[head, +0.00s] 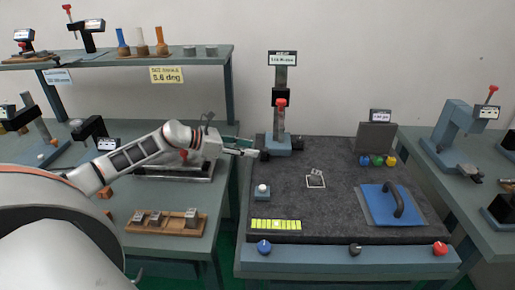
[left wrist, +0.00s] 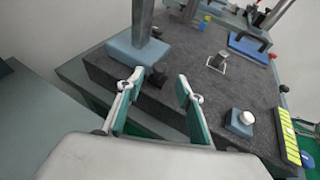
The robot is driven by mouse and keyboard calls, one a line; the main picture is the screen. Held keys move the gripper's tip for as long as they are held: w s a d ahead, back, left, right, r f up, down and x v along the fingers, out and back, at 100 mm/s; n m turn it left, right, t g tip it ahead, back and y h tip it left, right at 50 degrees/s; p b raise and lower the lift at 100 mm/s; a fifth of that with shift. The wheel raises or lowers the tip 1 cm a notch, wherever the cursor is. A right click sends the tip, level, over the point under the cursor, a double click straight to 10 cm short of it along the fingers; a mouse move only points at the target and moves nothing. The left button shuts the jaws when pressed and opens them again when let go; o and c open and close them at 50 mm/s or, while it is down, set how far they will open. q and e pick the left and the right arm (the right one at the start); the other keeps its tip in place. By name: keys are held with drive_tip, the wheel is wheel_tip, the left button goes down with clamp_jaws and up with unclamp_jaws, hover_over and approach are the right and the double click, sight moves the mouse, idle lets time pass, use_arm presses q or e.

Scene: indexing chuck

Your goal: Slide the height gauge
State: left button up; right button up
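The height gauge (head: 280,125) stands at the back left of the dark granite plate. It has a blue base (left wrist: 138,52), a grey column, a black slider with a red knob, and a display on top. A small black knob (left wrist: 157,75) sticks out low at the base's near side. My left gripper (head: 256,147) is open and empty, just left of the base in the head view. In the left wrist view its fingertips (left wrist: 160,78) stand apart, with the black knob appearing between them. Contact cannot be told. My right gripper is not in view.
The dark plate (head: 320,205) carries a white button (head: 262,190), a small metal part (head: 316,177) and a blue handled pad (head: 393,203). Colored buttons stand before a grey box (head: 376,137). A shelf (head: 120,58) is behind my left arm. The plate's middle is mostly clear.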

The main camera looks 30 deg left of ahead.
sight(262, 149)
use_arm(q)
drive_tip(key=shift+x, duration=2.1)
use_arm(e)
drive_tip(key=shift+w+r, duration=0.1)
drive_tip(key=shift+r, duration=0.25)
use_arm(q)
drive_tip(key=shift+c, duration=0.3)
clamp_jaws()
drive_tip(key=shift+w+d, duration=0.2)
drive_tip(key=shift+d, duration=0.05)
drive_tip(key=w+d, duration=0.2)
drive_tip(key=d, duration=0.1)
drive_tip(key=w+d+p, duration=0.1)
drive_tip(key=d, duration=0.2)
drive_tip(key=w+d, duration=0.2)
drive_tip(key=d, duration=0.1)
drive_tip(key=shift+w+r, duration=0.1)
drive_tip(key=shift+w, duration=0.25)
drive_tip(key=shift+w+d, duration=0.15)
drive_tip(key=shift+d, duration=0.35)
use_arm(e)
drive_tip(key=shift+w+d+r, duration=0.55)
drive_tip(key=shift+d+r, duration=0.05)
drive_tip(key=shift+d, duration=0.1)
